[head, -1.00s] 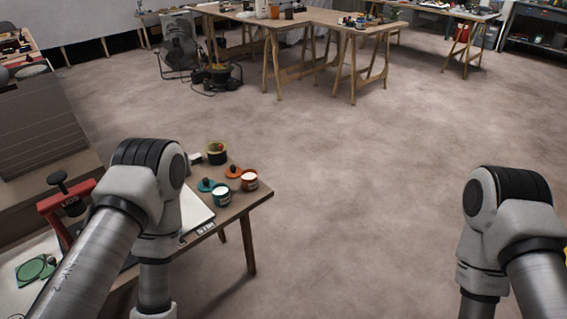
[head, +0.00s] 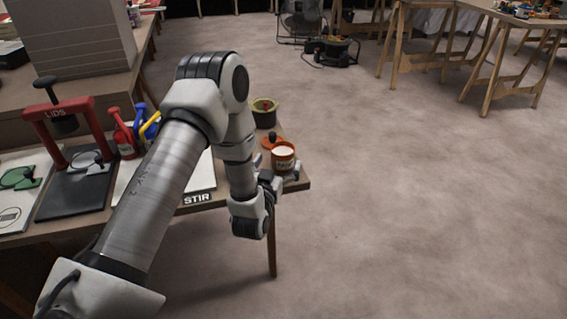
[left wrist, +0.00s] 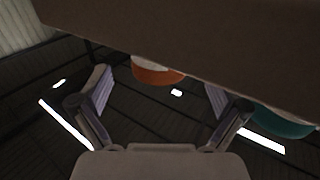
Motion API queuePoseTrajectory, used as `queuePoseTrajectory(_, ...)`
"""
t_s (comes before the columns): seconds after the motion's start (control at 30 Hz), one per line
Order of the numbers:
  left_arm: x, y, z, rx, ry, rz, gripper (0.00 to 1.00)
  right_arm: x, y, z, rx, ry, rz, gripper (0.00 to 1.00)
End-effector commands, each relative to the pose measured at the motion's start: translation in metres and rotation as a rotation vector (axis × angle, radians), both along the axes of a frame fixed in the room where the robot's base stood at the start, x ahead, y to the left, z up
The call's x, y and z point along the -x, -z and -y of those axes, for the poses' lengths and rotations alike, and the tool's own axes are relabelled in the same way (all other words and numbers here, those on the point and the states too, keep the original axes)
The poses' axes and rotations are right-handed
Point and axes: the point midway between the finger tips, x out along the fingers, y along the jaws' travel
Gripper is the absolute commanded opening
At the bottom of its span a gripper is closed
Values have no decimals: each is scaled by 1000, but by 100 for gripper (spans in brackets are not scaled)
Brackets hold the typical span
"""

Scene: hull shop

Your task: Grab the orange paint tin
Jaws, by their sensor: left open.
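The orange paint tin (head: 283,160), with white paint at its open top, stands near the right edge of the low table. My left gripper (head: 282,180) is open, just on the near side of the tin and low by the table edge. No contact shows. A teal tin (left wrist: 285,123) shows at the right of that view; my arm hides it in the head view. My right gripper is out of view.
The table edge (left wrist: 200,35) fills the top of the left wrist view. An orange lid (head: 272,141) lies behind the tin, with a green-rimmed pot (head: 264,114) farther back. A red lid press (head: 65,120) stands at left.

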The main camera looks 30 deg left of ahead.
Motion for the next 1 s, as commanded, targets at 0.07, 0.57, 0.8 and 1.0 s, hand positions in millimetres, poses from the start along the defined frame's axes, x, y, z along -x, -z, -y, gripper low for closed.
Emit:
queuePoseTrajectory(0.07,-15,2,-5,0,-1,4,99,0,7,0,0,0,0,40)
queuePoseTrajectory(0.57,-31,1,-9,1,1,-2,38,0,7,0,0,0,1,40)
queuePoseTrajectory(0.8,-31,1,-9,0,1,-1,23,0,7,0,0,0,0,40)
queuePoseTrajectory(1.0,-33,-2,-9,0,2,0,22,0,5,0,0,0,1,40)
